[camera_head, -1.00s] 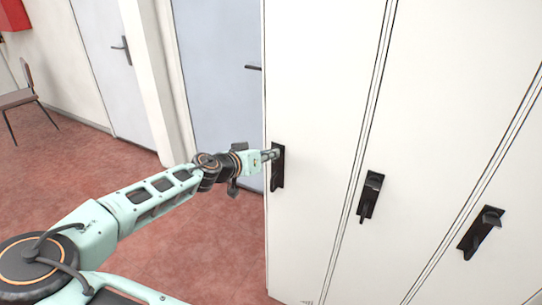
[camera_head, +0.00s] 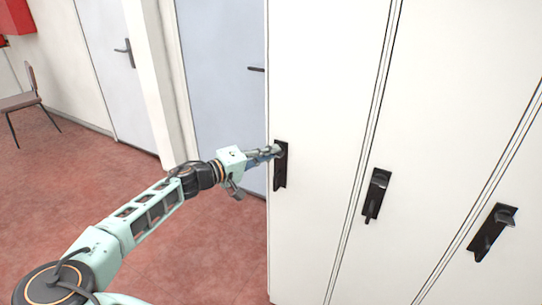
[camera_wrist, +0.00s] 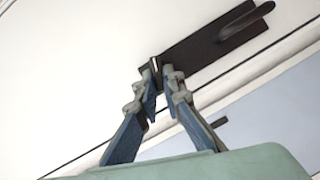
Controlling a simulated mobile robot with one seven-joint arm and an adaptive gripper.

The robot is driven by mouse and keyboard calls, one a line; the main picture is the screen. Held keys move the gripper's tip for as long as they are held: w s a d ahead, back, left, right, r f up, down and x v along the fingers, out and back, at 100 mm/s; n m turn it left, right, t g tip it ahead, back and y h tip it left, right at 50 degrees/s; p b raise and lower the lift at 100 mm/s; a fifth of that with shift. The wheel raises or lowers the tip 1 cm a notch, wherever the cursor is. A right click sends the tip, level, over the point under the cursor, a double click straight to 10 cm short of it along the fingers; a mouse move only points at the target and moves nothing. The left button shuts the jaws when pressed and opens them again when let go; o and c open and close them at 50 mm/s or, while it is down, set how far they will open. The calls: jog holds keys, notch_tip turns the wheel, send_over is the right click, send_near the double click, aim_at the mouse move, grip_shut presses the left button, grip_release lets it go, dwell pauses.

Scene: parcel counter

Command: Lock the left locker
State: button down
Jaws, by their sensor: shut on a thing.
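The left locker (camera_head: 318,225) is a tall white door, and it looks closed. Its black lock plate (camera_head: 281,178) is near the door's left edge; the wrist view shows this plate (camera_wrist: 205,48) running diagonally, with a lever handle (camera_wrist: 248,19) at its far end. My gripper (camera_head: 272,151) is at the upper end of the plate. In the wrist view my gripper (camera_wrist: 160,76) has its fingertips closed around a small dark lock knob (camera_wrist: 155,67) at the plate's near end. The fingertips hide most of the knob, so its exact angle is unclear.
Two more white lockers with black handle plates (camera_head: 376,194) (camera_head: 492,231) stand to the right. A blue-grey door (camera_head: 220,80) is left of the lockers. A chair (camera_head: 28,98) stands far left. The red floor between is clear.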

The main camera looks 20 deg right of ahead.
jog(key=shift+f+n+h+b, duration=0.2)
jog(key=shift+n+h+b, duration=0.35)
jog(key=shift+n, duration=0.85)
jog(key=c, duration=2.1)
grip_release()
jog(key=shift+a, duration=0.1)
jog(key=v, duration=1.1)
jog(key=shift+s+a+f, duration=0.15)
jog(key=shift+a+f, duration=0.05)
jog(key=shift+a, duration=0.2)
